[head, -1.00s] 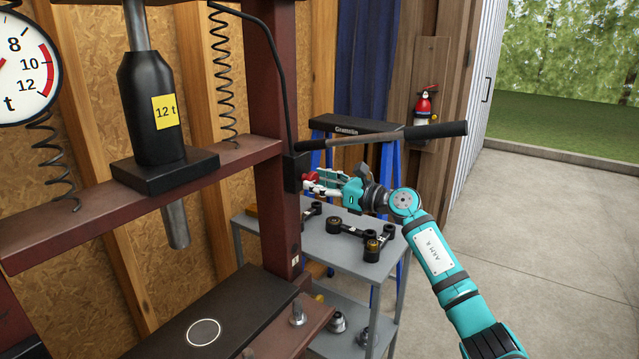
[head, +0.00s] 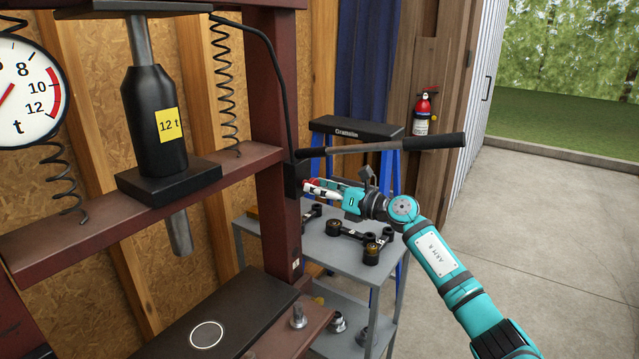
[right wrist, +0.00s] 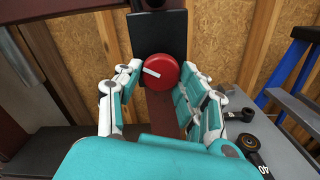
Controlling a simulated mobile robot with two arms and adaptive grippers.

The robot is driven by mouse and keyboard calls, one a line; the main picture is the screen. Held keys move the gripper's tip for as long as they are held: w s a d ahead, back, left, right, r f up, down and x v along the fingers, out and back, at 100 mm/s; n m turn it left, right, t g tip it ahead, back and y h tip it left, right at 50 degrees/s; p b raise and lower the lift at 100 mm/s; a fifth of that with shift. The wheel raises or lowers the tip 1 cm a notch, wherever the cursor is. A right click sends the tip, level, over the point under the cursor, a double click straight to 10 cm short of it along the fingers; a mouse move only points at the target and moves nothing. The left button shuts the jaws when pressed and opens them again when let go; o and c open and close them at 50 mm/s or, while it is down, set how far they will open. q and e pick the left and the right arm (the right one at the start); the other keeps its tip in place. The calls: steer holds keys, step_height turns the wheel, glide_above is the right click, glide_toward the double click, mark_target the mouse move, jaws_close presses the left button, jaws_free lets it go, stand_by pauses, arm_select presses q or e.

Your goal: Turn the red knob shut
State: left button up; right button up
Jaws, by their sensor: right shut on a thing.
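The red knob (head: 311,184) sits on the black block (head: 296,176) on the side of the press's right upright. My right gripper (head: 319,188) is shut on the knob, reaching it from the right. In the right wrist view the round knob (right wrist: 160,71) shows a white bar mark, tilted down to the right. My gripper's fingers (right wrist: 160,86) lie on both sides of it. The fingers partly hide the knob in the head view. My left gripper is out of view.
A pump handle (head: 385,148) sticks out to the right just above my gripper. A grey cart (head: 345,246) with dark metal parts stands below. The black press cylinder (head: 155,120) and gauge (head: 25,95) are at the left. Concrete floor at the right is clear.

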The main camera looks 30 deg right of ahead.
steer(key=shift+r+m+p, duration=0.15)
steer(key=shift+m+p, duration=3.95)
steer(key=shift+m, duration=1.5)
steer(key=o, duration=1.1)
steer(key=shift+o, duration=0.2)
steer(key=shift+s, duration=0.1)
steer(key=v, duration=1.2)
